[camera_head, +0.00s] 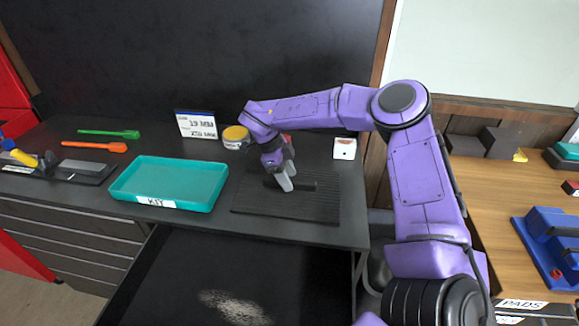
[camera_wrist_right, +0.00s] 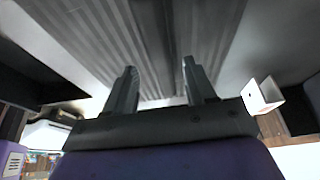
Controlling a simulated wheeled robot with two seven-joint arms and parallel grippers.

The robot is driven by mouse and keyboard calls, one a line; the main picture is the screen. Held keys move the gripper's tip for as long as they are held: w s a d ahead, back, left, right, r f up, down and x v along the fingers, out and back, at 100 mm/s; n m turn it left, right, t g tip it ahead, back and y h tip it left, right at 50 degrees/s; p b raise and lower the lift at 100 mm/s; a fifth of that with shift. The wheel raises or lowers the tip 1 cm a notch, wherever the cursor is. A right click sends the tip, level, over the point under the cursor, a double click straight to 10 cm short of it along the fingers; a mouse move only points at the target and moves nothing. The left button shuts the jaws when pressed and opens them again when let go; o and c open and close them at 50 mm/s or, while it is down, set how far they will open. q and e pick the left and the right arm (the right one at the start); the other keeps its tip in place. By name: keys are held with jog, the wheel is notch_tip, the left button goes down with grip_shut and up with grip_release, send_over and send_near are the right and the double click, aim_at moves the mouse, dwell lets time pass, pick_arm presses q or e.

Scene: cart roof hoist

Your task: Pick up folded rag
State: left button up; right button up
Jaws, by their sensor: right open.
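I cannot make out a folded rag with certainty. My right gripper (camera_head: 286,184) points down over the black ribbed mat (camera_head: 250,199) on the dark bench. In the right wrist view its two fingers (camera_wrist_right: 158,70) stand apart with nothing between them. A dark, flat rectangular patch (camera_head: 306,186) lies on the mat beside the fingers; it also shows as a dark strip (camera_wrist_right: 152,40) beyond the fingertips in the wrist view. I cannot tell whether it is a cloth or a recess. My left gripper is not in view.
A teal tray (camera_head: 124,185) labelled KIT stands left of the mat. A yellow-lidded tub (camera_head: 235,137), a price sign (camera_head: 197,124) and a white box (camera_head: 344,149) stand behind. Green (camera_head: 108,133) and orange (camera_head: 95,146) tools lie at left. A wooden counter (camera_head: 480,190) is at right.

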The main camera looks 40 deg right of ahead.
jog(key=shift+w+d+f, duration=0.1)
jog(key=shift+w+f, duration=0.1)
jog(key=shift+f, duration=0.3)
jog(key=shift+w+d+f, duration=0.1)
jog(key=shift+w+f, duration=0.1)
jog(key=shift+f, duration=0.25)
jog(key=shift+s+a+r, duration=0.1)
jog(key=shift+s+r, duration=0.1)
jog(key=shift+s, duration=0.1)
jog(key=shift+c, duration=0.3)
jog(key=shift+s, duration=0.1)
grip_shut()
jog(key=shift+r, duration=0.1)
